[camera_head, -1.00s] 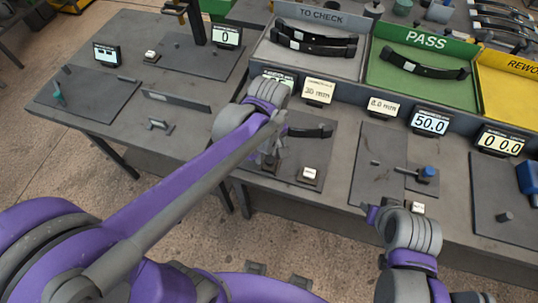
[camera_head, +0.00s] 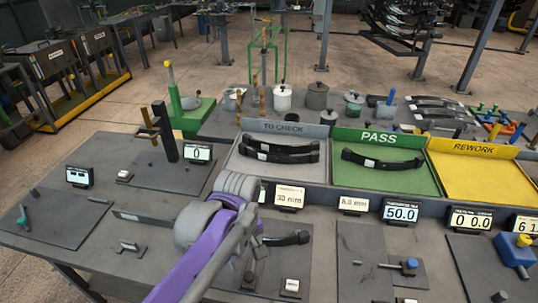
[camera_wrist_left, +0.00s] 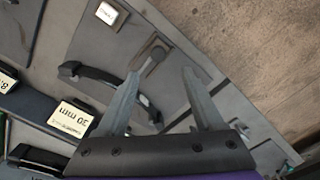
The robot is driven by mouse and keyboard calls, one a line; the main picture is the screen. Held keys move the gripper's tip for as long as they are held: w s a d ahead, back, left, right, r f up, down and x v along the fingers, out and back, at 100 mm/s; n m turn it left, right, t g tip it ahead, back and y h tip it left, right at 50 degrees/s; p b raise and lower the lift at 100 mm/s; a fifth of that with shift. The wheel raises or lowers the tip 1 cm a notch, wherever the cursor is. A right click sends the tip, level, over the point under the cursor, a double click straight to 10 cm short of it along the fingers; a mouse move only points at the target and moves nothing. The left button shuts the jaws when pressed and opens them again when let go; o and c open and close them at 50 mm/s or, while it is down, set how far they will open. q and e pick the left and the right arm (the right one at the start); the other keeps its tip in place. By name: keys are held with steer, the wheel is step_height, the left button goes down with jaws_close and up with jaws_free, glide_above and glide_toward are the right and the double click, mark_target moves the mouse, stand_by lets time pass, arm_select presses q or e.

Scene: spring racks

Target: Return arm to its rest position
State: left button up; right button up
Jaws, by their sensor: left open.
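My left arm (camera_head: 192,262) reaches in from the bottom of the head view, over the front bench. Its left gripper (camera_wrist_left: 161,73) is open and empty in the wrist view, the two grey fingers spread apart. Below it a dark curved spring (camera_wrist_left: 95,76) lies on a grey plate, partly hidden behind one finger. The same spring shows in the head view (camera_head: 290,238), just right of the left wrist. The fingertips are hard to make out in the head view. My right gripper is not in view.
Behind the station displays stand the TO CHECK tray (camera_head: 245,165) with dark springs, the green PASS tray (camera_head: 400,185) with one spring, and the yellow REWORK tray (camera_head: 480,175). A dark post (camera_head: 165,130) stands left of the arm. Pots and tools stand farther back.

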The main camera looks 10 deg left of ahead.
arm_select(q)
steer(key=shift+s, duration=0.1)
steer(key=s+a+f+m+t, duration=0.5)
steer(key=s+a+m, duration=0.1)
steer(key=s+m, duration=0.2)
steer(key=shift+a+f+m+t, duration=0.25)
steer(key=shift+f+m+t, duration=0.05)
steer(key=shift+f+t, duration=0.1)
